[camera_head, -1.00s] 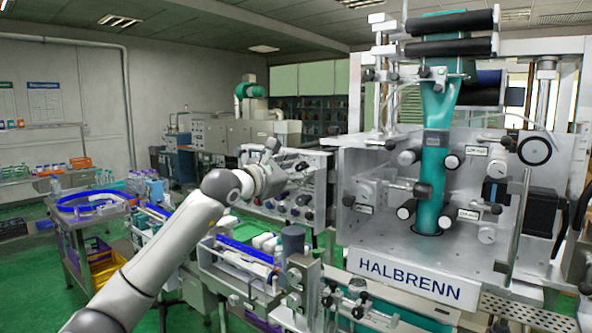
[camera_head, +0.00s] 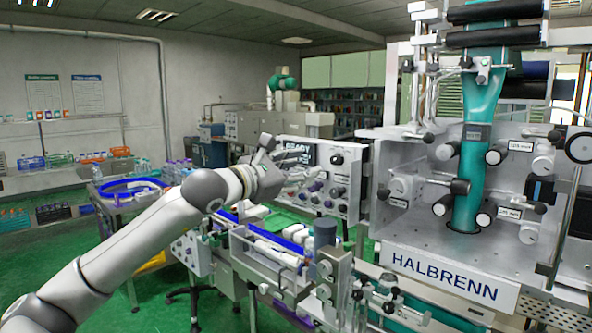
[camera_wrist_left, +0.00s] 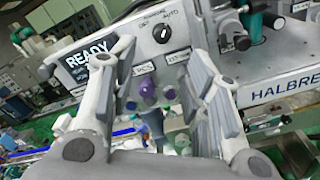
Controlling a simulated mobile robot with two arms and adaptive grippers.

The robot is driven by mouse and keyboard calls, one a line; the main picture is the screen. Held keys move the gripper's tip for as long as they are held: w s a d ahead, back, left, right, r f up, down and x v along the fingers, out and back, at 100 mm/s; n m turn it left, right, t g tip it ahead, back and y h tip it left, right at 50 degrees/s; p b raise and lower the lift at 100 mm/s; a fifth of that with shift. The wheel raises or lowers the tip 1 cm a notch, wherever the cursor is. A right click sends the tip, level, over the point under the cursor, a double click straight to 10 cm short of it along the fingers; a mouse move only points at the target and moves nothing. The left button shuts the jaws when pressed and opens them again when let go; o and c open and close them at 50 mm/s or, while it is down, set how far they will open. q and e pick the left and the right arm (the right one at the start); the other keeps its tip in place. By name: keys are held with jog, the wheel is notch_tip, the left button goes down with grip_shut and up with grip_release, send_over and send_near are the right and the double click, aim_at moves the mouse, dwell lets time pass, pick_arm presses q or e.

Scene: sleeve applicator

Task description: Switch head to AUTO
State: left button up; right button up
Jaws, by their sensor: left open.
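A black rotary selector knob (camera_wrist_left: 162,33) sits on the upper part of a light control panel in the left wrist view. The knob also shows in the head view (camera_head: 337,159). My left gripper (camera_head: 284,160) is open and empty in front of the panel's left side. In the left wrist view its fingers (camera_wrist_left: 162,62) stand apart, below and to both sides of the knob, with no contact visible. My right gripper is not in view.
A dark READY screen (camera_wrist_left: 90,62) is left of the knob. Purple buttons (camera_wrist_left: 148,88) sit below it. The HALBRENN machine (camera_head: 445,275) stands to the right, and a conveyor with a blue strip (camera_head: 275,238) runs beneath my left arm.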

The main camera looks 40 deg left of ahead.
pick_arm(q)
jog(key=shift+s+d, duration=0.1)
jog(key=shift+s, duration=0.55)
jog(key=shift+r, duration=0.1)
